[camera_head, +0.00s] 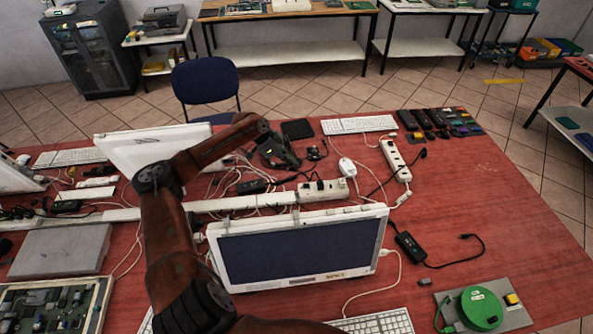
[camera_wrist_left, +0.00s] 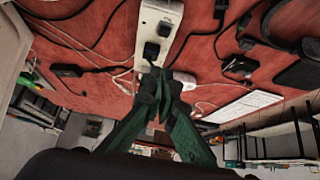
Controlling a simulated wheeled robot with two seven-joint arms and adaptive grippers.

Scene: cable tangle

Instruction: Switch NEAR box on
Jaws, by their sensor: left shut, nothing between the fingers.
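A white power box (camera_head: 323,191) with dark plugs lies on the red table just behind the middle monitor. A second white power strip (camera_head: 396,160) lies farther back to the right. I cannot tell for certain which one is called NEAR; the first is closer to me. My left gripper (camera_head: 288,160) has green fingers and is shut and empty, behind the monitor and left of the first box. In the left wrist view the closed fingertips (camera_wrist_left: 160,82) overlap the lower end of a white power box (camera_wrist_left: 157,22) with black plugs. Contact and the switch position are unclear. My right gripper is not in view.
The middle monitor (camera_head: 298,248) stands in front of the first box. Loose cables and a black adapter (camera_head: 252,187) lie around it. A white keyboard (camera_head: 358,125) lies behind. A green cable reel (camera_head: 481,308) sits at front right. The table's right side is largely clear.

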